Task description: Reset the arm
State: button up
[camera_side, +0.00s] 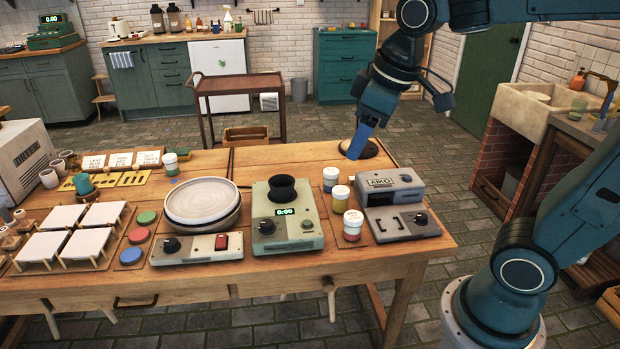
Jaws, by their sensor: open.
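My gripper (366,122) points down over the back right part of the wooden worktable (280,283). It is open. A flat blue piece (357,141) shows directly below it; I cannot tell whether it is a finger or a separate item. That piece reaches down to a dark round spot (368,149) in the tabletop. The fingertips are not clear from this side. A pale round plate (201,198) lies on the turntable left of centre, apart from my gripper.
A green-grey device with a black round top (282,188) stands mid-table. A grey AIKO machine (390,182) and several paint jars (353,223) stand at the right. White tiles (63,217) on racks fill the left. A brown trolley (238,85) stands behind.

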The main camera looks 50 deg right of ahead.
jog(key=s+f+m+t, duration=0.1)
jog(key=s+f+m, duration=0.1)
jog(key=s, duration=0.8)
jog(key=shift+s+f+m+t, duration=0.25)
jog(key=shift+f+m+t, duration=0.05)
jog(key=shift+m, duration=0.3)
jog(key=shift+a, duration=0.1)
